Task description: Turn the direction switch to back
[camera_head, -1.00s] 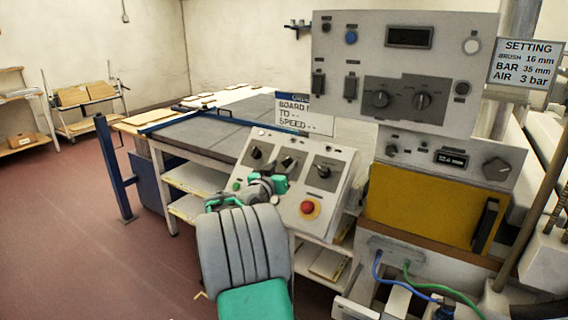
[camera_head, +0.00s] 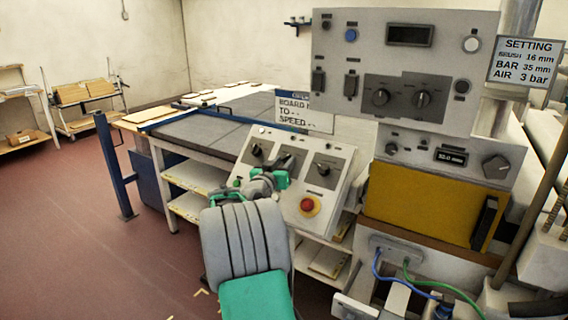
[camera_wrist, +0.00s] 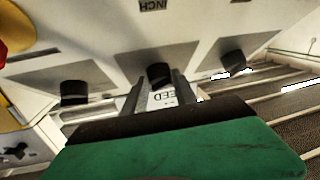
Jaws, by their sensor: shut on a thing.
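The sloped grey control panel (camera_head: 335,190) carries a row of three black rotary knobs. My gripper (camera_head: 286,168) is at the middle knob, partly covering it in the head view. In the wrist view my gripper (camera_wrist: 160,84) has its two fingers on either side of the middle black knob (camera_wrist: 159,73), shut on it. The left knob (camera_head: 257,150) and the right knob (camera_head: 323,170) stand free on their own dark plates.
A red mushroom button (camera_head: 308,204) sits low on the panel's right. A grey upper panel (camera_head: 345,72) and a yellow box (camera_head: 412,204) stand to the right. A long bench (camera_head: 205,137) lies behind.

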